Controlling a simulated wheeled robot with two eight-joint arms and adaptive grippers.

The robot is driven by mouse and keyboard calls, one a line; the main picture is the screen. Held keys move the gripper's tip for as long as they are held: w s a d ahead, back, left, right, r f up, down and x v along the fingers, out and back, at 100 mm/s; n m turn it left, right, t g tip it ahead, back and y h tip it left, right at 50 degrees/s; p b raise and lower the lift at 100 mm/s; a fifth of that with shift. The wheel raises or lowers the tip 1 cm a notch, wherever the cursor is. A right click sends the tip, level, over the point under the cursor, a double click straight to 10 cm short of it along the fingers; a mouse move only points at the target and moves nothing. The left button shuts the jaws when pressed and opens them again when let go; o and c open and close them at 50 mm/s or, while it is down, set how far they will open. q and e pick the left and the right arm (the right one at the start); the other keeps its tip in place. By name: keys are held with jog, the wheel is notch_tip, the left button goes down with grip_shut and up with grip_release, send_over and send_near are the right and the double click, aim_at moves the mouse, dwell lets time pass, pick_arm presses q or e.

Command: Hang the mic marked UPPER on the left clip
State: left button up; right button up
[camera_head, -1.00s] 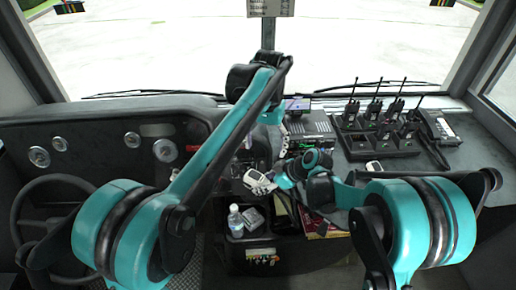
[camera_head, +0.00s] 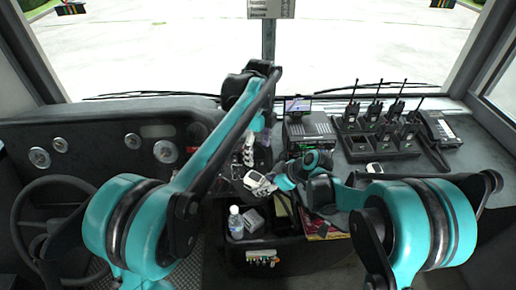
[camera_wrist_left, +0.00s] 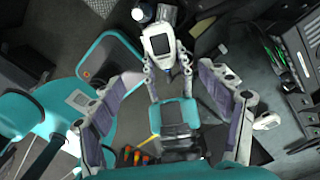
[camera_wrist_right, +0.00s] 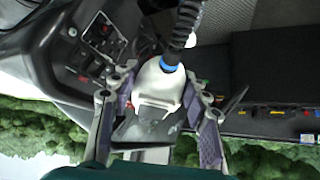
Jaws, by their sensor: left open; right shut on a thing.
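A white mic with a dark face (camera_head: 259,182) is held by my right gripper (camera_head: 279,184) above the console's front. The left wrist view shows this mic (camera_wrist_left: 159,42) between the right gripper's fingers. In the right wrist view, its white body (camera_wrist_right: 160,80) sits between both fingers, with a blue ring and dark coiled cord. Its marking is unreadable. My left gripper (camera_head: 247,150) is open and empty, just above and left of the mic, its fingers spread in the left wrist view (camera_wrist_left: 167,78). I cannot make out the left clip.
A radio unit (camera_head: 309,130) with a small screen stands behind the grippers. A charger rack (camera_head: 378,144) with several handheld radios and a phone (camera_head: 440,127) are to the right. Another white handset (camera_head: 374,167) lies on the dash. A bottle (camera_head: 236,222) stands in the lower bin.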

aim_at(257, 178)
pick_arm(q)
jog(key=f, duration=1.1)
jog(key=shift+s+a+f, duration=0.1)
jog(key=shift+s+f, duration=0.15)
jog(key=shift+f, duration=0.05)
jog(key=shift+c, duration=0.3)
jog(key=c, duration=1.1)
jog(key=shift+c, duration=0.2)
pick_arm(e)
jog(key=o, duration=0.6)
pick_arm(q)
jog(key=shift+c, duration=0.9)
pick_arm(e)
jog(key=o, duration=0.5)
jog(key=shift+r, duration=0.1)
